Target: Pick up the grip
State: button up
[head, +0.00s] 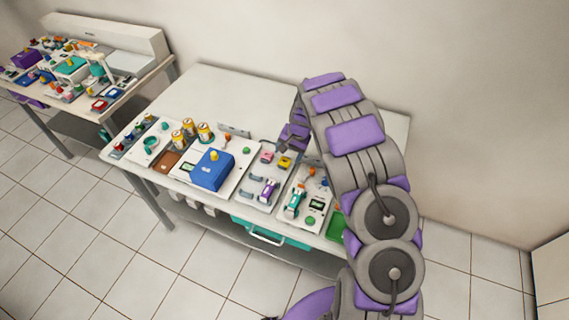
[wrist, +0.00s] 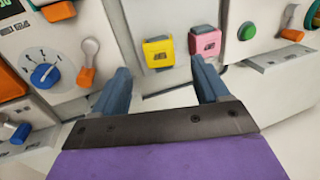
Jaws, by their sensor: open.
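Nothing in view is plainly marked as the grip, and I cannot tell which part it is. Two handle-like parts lie on the front panels in the head view: a purple one (head: 268,190) and a teal one (head: 294,203). My gripper (wrist: 161,66) is open, with its two blue-grey fingers apart and nothing held between them. A yellow block (wrist: 159,52) and a pink block (wrist: 205,44) sit on the panel beyond the fingertips; they also show in the head view as yellow (head: 285,162) and pink (head: 267,156). My arm hides part of the table.
The white table (head: 215,90) is clear at its back. A blue box (head: 212,170) and battery-like cylinders (head: 190,127) stand left of the blocks. A blue dial (wrist: 44,76) and an orange lever (wrist: 88,62) are left of my fingers. Another cluttered table (head: 140,68) stands at left.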

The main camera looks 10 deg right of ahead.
aim_at(283, 162)
jog(key=shift+d+f, duration=0.15)
jog(key=shift+f, duration=0.2)
jog(key=f, duration=0.1)
jog(key=a+f+b, duration=0.1)
jog(key=f, duration=0.1)
jog(key=a+f, duration=0.1)
jog(key=shift+w+a+f, duration=0.15)
jog(key=shift+w+f, duration=0.05)
jog(key=shift+f, duration=0.15)
jog(key=shift+d+r, duration=0.1)
jog(key=shift+d, duration=0.5)
jog(key=c, duration=0.3)
jog(key=shift+a, duration=0.35)
jog(key=c, duration=0.9)
jog(key=shift+d, duration=0.1)
